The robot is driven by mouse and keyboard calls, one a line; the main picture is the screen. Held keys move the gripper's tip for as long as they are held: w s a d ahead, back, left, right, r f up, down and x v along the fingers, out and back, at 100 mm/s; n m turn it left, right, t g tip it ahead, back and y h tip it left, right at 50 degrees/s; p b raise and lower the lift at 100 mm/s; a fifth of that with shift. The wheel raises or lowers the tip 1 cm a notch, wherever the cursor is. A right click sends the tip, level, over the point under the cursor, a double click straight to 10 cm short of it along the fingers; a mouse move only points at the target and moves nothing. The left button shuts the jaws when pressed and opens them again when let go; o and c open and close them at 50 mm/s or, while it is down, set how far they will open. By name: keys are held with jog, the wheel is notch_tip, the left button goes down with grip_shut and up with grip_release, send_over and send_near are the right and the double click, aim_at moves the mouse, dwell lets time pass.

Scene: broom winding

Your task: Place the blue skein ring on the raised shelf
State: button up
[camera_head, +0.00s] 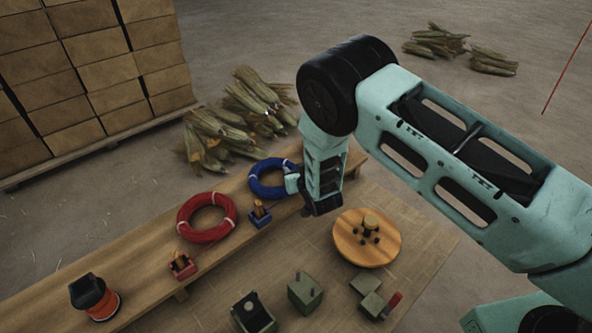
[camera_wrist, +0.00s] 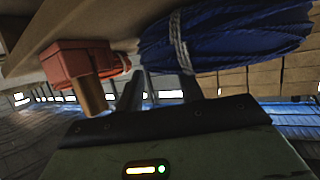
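The blue skein ring (camera_head: 268,190) lies on a long low wooden bench (camera_head: 128,262), near its far end. My gripper (camera_head: 294,184) is low at the ring's right side, partly hidden by my wrist. In the wrist view the blue ring (camera_wrist: 235,35), with a pale tie around it, is close beyond my fingertips (camera_wrist: 158,82). The two fingers stand apart, and I see nothing clearly clamped between them. Whether a finger touches the ring cannot be told. The bench is raised off the floor on feet; no separate shelf is clear to me.
A red ring (camera_head: 207,217), a blue box with a wooden peg (camera_head: 259,215), a red box (camera_head: 183,266) and an orange spool (camera_head: 103,304) stand along the bench. A round wooden board (camera_head: 366,238) and green blocks (camera_head: 305,293) are right of it. Stacked boxes (camera_head: 95,62) stand behind.

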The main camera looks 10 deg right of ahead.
jog(key=s+a+r+n+g+b, duration=0.1)
jog(key=s+r+g, duration=0.3)
jog(key=s, duration=0.5)
jog(key=s+a+r+g+b, duration=0.1)
jog(key=s+r+g, duration=0.1)
jog(key=s+r, duration=0.6)
jog(key=s+r+n+g+b, duration=0.1)
jog(key=s+r+g+b, duration=0.2)
jog(key=s, duration=0.7)
jog(key=s+d+r+n+g+h, duration=0.1)
jog(key=s+d+r+g, duration=0.1)
jog(key=s, duration=0.6)
jog(key=s+d+r+n+g+h+p, duration=0.1)
jog(key=s+d+r+n+g, duration=0.1)
jog(key=s+d+r, duration=0.3)
jog(key=s+r, duration=0.1)
jog(key=s, duration=0.2)
jog(key=shift+n, duration=0.3)
jog(key=shift+s, duration=0.1)
notch_tip(320, 180, down, 5)
jog(key=b, duration=0.4)
